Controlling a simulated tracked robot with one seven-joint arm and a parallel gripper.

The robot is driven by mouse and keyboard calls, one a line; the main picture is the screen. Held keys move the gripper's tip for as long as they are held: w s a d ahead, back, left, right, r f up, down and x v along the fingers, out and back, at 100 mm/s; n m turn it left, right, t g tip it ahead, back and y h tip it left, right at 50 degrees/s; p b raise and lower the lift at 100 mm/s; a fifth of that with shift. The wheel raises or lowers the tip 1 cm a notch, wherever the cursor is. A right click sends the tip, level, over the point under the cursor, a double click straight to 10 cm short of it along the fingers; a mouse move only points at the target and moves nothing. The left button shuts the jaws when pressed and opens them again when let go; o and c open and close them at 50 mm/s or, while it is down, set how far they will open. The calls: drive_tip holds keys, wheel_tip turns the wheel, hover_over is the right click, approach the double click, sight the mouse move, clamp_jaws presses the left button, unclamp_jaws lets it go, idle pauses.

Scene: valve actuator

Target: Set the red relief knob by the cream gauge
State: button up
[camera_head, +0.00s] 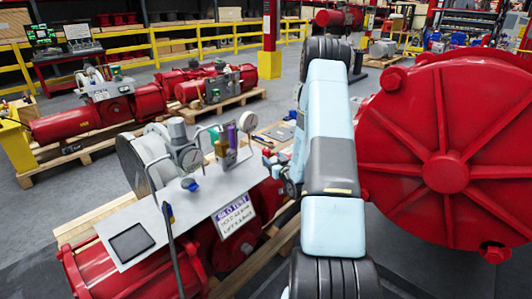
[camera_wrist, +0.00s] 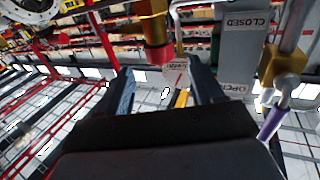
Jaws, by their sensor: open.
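In the wrist view, a red knob (camera_wrist: 160,54) sits on a brass body and shows between the fingers of my gripper (camera_wrist: 162,84). The two dark fingers are apart, one on each side. I see no contact with the knob; its depth between them is hard to judge. In the head view, a small red part (camera_head: 267,153), perhaps the same knob, is close to my gripper (camera_head: 284,178), which is small and partly hidden by my arm. A cream round gauge (camera_head: 248,121) stands just left of my arm. A pale-faced gauge (camera_head: 190,158) stands further left.
A grey plate (camera_head: 130,215) with pipes and a lever (camera_head: 172,240) is mounted on the red actuator. The wrist view shows a CLOSED/OPEN sign (camera_wrist: 241,55) and a purple-handled lever (camera_wrist: 272,122) right of my fingers. A large red ribbed housing (camera_head: 445,170) is right of my arm.

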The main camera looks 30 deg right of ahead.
sight(269, 153)
drive_tip(key=shift+w+d, duration=0.15)
drive_tip(key=shift+w, duration=3.35)
drive_tip(key=shift+c, duration=0.5)
drive_tip(key=c, duration=0.9)
drive_tip(key=shift+o, duration=0.2)
drive_tip(key=shift+n+y, duration=1.3)
drive_tip(key=shift+y, duration=0.7)
drive_tip(key=o, duration=1)
drive_tip(key=shift+c, duration=0.2)
drive_tip(key=s+d, duration=0.2)
drive_tip(key=s, duration=1.1)
drive_tip(key=shift+s+d, duration=0.3)
drive_tip(key=shift+d, duration=0.05)
